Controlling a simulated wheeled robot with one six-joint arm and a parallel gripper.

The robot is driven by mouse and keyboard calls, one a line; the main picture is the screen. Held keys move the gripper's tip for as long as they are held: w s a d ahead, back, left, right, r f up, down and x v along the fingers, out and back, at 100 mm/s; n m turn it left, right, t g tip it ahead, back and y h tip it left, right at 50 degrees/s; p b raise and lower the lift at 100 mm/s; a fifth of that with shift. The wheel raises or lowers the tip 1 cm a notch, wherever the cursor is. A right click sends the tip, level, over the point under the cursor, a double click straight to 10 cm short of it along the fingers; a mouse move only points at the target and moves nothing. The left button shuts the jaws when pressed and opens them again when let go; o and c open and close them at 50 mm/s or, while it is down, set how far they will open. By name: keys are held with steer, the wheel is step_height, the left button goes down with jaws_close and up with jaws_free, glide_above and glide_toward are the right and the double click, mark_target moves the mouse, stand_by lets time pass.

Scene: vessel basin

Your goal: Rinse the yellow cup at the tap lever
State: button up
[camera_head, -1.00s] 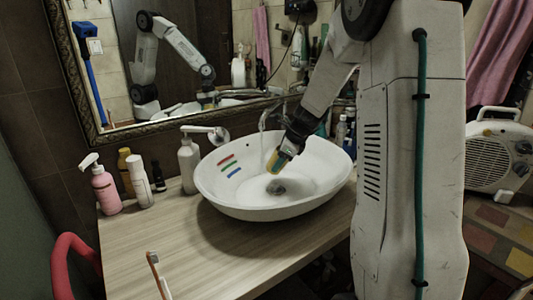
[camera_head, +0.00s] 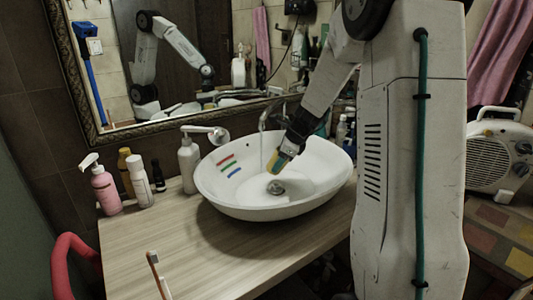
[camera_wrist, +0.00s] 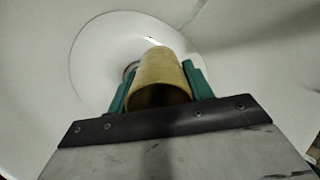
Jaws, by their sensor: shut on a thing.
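The yellow cup (camera_head: 277,163) is held in my gripper (camera_head: 284,155), tilted, inside the white basin and above its floor. In the wrist view the cup (camera_wrist: 160,75) sits between two green fingers (camera_wrist: 158,88), its dark open end towards the wrist. The tap (camera_head: 263,118) stands at the back of the basin, left of my forearm. A faint pale vertical streak below its spout looks like running water, to the left of the cup. The lever is not clearly made out beside my arm. I cannot tell whether water touches the cup.
The white basin (camera_head: 211,193) has coloured stripes inside and a drain (camera_head: 275,187). A pump bottle (camera_head: 188,163) stands close to its left, with a pink bottle (camera_head: 104,187) and others farther left. A toothbrush (camera_head: 154,268) is at the counter's front. The counter's (camera_head: 195,247) middle is clear.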

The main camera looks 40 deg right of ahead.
stand_by(0.3)
steer(key=s+a+r, duration=0.1)
steer(key=s+r, duration=0.3)
steer(key=s, duration=0.1)
steer(key=shift+a, duration=0.2)
steer(key=shift+w, duration=0.1)
stand_by(0.7)
